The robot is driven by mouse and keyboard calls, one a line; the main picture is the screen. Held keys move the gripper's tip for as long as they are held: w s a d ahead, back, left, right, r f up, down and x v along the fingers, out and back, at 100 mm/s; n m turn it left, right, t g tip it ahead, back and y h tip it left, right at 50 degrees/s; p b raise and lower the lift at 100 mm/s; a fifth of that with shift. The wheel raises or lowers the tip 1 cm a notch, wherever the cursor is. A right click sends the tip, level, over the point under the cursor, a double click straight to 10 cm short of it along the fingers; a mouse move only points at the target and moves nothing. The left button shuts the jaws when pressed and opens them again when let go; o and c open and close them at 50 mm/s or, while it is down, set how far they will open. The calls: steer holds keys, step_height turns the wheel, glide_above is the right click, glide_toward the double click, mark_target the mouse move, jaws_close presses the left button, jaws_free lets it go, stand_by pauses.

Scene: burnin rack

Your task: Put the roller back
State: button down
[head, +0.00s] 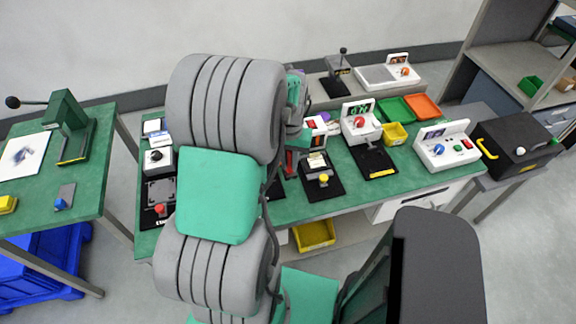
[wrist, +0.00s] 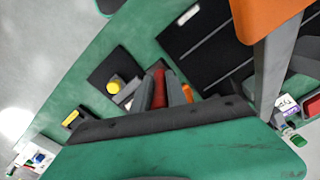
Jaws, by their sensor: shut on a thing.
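My gripper (wrist: 159,90) shows in the wrist view, its two grey fingers closed on a narrow red thing (wrist: 159,88). I take this to be part of the roller, but the rest of it is hidden. In the head view my arm covers most of the gripper, and a bit of red (head: 291,163) shows beside it, above the green bench (head: 300,203). I cannot tell whether the held thing touches anything. A black base with a yellow knob (wrist: 113,86) lies to the left of the fingers in the wrist view. No roller holder can be made out.
A black panel (wrist: 185,62) lies beyond the fingers. An orange part on a grey post (wrist: 268,60) stands close at upper right. A side table (head: 85,190) stands left.

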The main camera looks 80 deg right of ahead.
mark_target(288, 168)
steer(key=f, duration=0.2)
steer(key=f+p, duration=0.1)
steer(key=shift+w+d+f, duration=0.15)
steer(key=shift+w+f, duration=0.1)
steer(key=shift+f, duration=0.05)
steer(key=shift+f, duration=0.15)
steer(key=shift+f+b, duration=0.45)
steer(key=shift+f, duration=0.05)
steer(key=c, duration=1.3)
jaws_free()
step_height(288, 168, up, 13)
steer(key=shift+r+b, duration=0.15)
steer(key=shift+b, duration=0.5)
